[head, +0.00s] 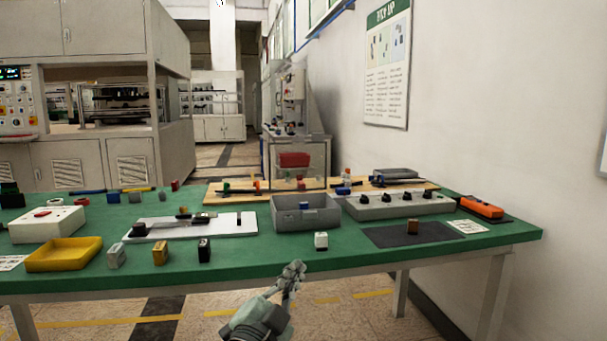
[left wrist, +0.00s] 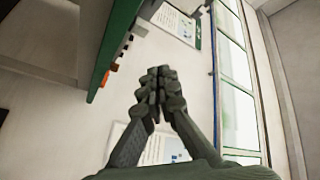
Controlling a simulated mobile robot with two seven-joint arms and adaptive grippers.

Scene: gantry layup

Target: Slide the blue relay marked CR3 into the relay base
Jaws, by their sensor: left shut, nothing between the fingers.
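A small blue block (head: 304,205) shows inside the grey bin (head: 290,226) at the middle of the green table; its marking is too small to read. Another blue block (head: 113,197) stands at the back left, so I cannot tell which is CR3. A white plate (head: 222,227) left of the bin carries a dark block (head: 139,230) and small parts; I cannot tell whether one is the relay base. My left gripper (head: 294,268) is shut and empty, in front of the table's front edge. It also shows in the left wrist view (left wrist: 156,80), fingertips together. My right gripper is out of view.
Several small blocks stand along the table's front, including a white one (head: 321,241) and a black one (head: 204,250). A yellow tray (head: 64,254) is at left. A grey box with knobs (head: 400,207) and a dark mat (head: 388,237) are at right.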

